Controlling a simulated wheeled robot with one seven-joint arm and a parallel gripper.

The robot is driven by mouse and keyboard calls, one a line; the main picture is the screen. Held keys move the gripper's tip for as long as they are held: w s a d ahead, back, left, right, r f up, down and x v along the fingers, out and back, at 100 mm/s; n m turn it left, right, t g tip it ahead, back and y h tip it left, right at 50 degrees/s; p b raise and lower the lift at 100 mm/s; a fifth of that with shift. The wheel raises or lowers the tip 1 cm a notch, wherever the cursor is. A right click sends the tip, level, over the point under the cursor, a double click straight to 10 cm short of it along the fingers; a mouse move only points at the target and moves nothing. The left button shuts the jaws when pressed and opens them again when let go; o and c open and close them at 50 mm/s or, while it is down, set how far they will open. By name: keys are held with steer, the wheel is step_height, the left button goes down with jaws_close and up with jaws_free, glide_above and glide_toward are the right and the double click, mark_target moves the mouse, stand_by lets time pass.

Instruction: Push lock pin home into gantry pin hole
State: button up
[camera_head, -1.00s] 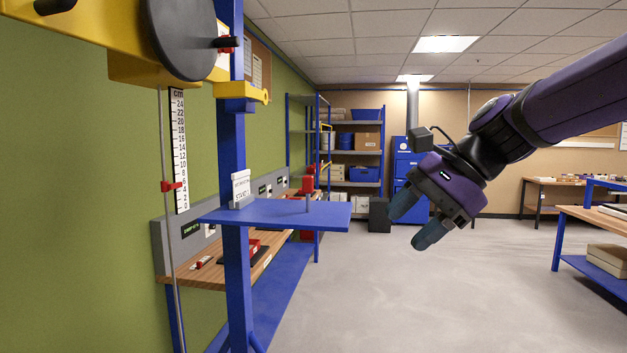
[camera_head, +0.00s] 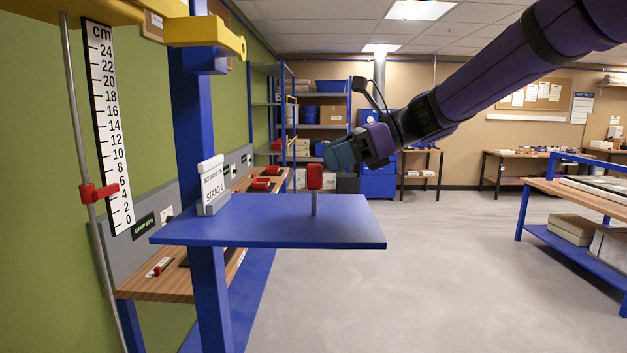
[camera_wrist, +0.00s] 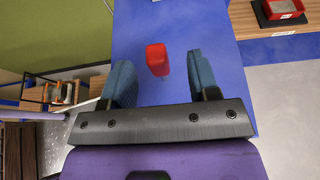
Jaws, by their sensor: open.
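The lock pin has a red block-shaped head (camera_head: 315,177) on a grey shank (camera_head: 315,204), standing upright on the blue stand shelf (camera_head: 270,226). My gripper (camera_head: 338,153) is at the right of the red head, with its blue fingers open. In the wrist view the red head (camera_wrist: 156,57) shows between the two spread fingers of my gripper (camera_wrist: 161,62), with gaps on both sides. A yellow bracket (camera_head: 205,33) with a round hole (camera_head: 243,47) at its end is on the blue post, up and left of the pin; it appears to be the gantry pin hole.
A cm scale (camera_head: 107,125) with a red slider (camera_head: 99,193) is at the left. A workbench (camera_head: 575,188) is at the right. Open floor lies between.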

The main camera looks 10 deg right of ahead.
steer(key=shift+s+f+x, duration=0.1)
steer(key=shift+f+x, duration=0.05)
steer(key=shift+x, duration=1.4)
steer(key=shift+s+f+x, duration=0.15)
steer(key=shift+x, duration=1.4)
steer(key=shift+d, duration=0.1)
steer(key=c, duration=1)
steer(key=shift+r, duration=0.8)
steer(key=s+d+r, duration=0.1)
steer(key=s+d, duration=0.1)
steer(key=s, duration=0.5)
steer(key=s+d+r, duration=0.2)
steer(key=s+d, duration=0.1)
steer(key=s, duration=0.5)
steer(key=shift+d+r, duration=0.2)
